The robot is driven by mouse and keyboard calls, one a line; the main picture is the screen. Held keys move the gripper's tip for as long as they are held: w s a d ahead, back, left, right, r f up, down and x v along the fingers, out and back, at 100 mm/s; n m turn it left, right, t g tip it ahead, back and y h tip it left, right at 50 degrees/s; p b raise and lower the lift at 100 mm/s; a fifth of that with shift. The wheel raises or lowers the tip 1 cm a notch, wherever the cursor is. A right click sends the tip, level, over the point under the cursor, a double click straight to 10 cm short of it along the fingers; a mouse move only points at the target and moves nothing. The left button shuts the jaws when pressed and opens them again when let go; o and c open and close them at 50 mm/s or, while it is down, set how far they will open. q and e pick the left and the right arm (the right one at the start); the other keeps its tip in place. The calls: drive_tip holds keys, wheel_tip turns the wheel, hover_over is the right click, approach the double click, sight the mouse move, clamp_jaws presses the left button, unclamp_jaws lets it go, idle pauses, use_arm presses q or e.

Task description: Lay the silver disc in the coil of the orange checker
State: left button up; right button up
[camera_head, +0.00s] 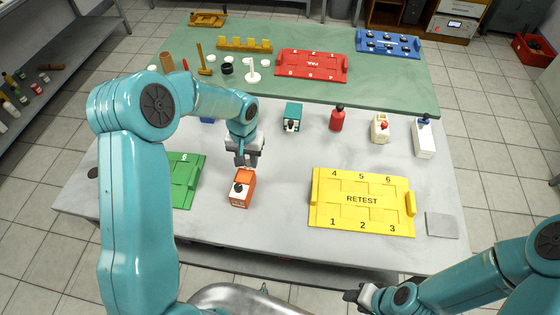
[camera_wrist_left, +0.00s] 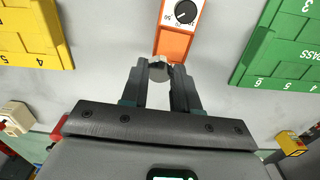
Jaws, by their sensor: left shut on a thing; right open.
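The orange checker (camera_head: 242,188) stands on the grey table, with a black knob on top. In the left wrist view the orange checker (camera_wrist_left: 173,44) shows its dial just beyond the fingertips. My left gripper (camera_head: 243,163) is just behind the checker in the head view. It is shut on the silver disc (camera_wrist_left: 158,70), a small grey piece between the fingertips, which overlaps the checker's near end in that view. I cannot tell whether they touch. The coil is not clearly visible. My right gripper (camera_head: 360,296) is open and empty at the bottom, off the table's front edge.
A green PASS tray (camera_head: 184,182) lies left of the checker, a yellow RETEST tray (camera_head: 362,200) right. A teal box (camera_head: 292,117), red bottle (camera_head: 337,118) and white containers stand behind. A red tray (camera_head: 311,65) and blue tray (camera_head: 388,46) lie on the green mat.

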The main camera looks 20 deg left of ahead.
sight(244, 177)
use_arm(q)
drive_tip(key=shift+s+a+r+n, duration=0.15)
drive_tip(key=shift+s+a, duration=0.1)
drive_tip(key=shift+a, duration=0.15)
drive_tip(key=shift+s+a+r+n, duration=0.1)
drive_tip(key=shift+s+a+n, duration=0.1)
drive_tip(key=shift+a, duration=0.15)
drive_tip(key=shift+a+f, duration=0.2)
drive_tip(key=shift+a, duration=0.05)
drive_tip(key=shift+d, duration=0.25)
drive_tip(key=shift+a+f+b, duration=0.2)
drive_tip(key=shift+f+b, duration=0.7)
drive_tip(key=shift+b, duration=0.25)
wheel_tip(244, 177, down, 2)
drive_tip(key=shift+d+f+b, duration=0.1)
drive_tip(key=shift+d+b, duration=0.05)
drive_tip(key=shift+b, duration=0.85)
drive_tip(key=shift+f+b, duration=0.7)
drive_tip(key=shift+f, duration=0.05)
use_arm(e)
drive_tip(key=shift+d+f, duration=0.2)
drive_tip(key=shift+f, duration=2.25)
use_arm(q)
drive_tip(key=shift+f, duration=0.2)
use_arm(e)
drive_tip(key=shift+f, duration=0.25)
